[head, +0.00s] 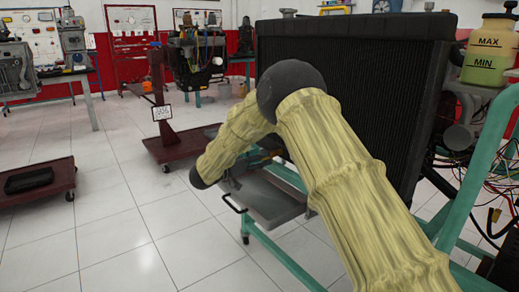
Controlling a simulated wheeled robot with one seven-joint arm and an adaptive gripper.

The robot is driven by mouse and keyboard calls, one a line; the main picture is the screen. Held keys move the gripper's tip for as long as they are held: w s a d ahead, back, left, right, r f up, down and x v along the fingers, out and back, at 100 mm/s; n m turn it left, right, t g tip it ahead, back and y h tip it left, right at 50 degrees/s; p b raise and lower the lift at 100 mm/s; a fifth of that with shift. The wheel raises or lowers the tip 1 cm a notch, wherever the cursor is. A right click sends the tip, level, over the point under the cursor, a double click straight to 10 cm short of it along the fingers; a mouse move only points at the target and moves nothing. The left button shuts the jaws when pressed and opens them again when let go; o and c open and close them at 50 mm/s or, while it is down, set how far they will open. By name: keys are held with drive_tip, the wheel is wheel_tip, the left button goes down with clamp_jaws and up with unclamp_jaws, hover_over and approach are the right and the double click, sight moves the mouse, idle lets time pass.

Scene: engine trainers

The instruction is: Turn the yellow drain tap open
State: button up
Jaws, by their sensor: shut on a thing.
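The yellow drain tap does not show in this view; my arm and the engine stand's parts cover the area low under the radiator. My arm, in a yellowish sleeve, rises from the bottom right, bends at a dark elbow and reaches down to a dark wrist joint left of the stand. The large black radiator (350,100) stands upright right behind my arm.
The green stand frame (285,262) carries a grey tray (268,203) low beside my forearm. A coolant tank (487,52) and loose wires (500,180) are at the right. A red trolley (45,190) stands left. The tiled floor (120,220) between is clear.

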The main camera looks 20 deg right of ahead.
drive_tip(key=n+p, duration=0.7)
drive_tip(key=p, duration=0.4)
drive_tip(key=n+p, duration=0.8)
drive_tip(key=p, duration=0.3)
drive_tip(key=shift+w+a+f, duration=0.15)
drive_tip(key=shift+f, duration=0.05)
drive_tip(key=shift+n, duration=0.3)
drive_tip(key=o, duration=1)
drive_tip(key=v, duration=1.1)
drive_tip(key=shift+a, duration=0.4)
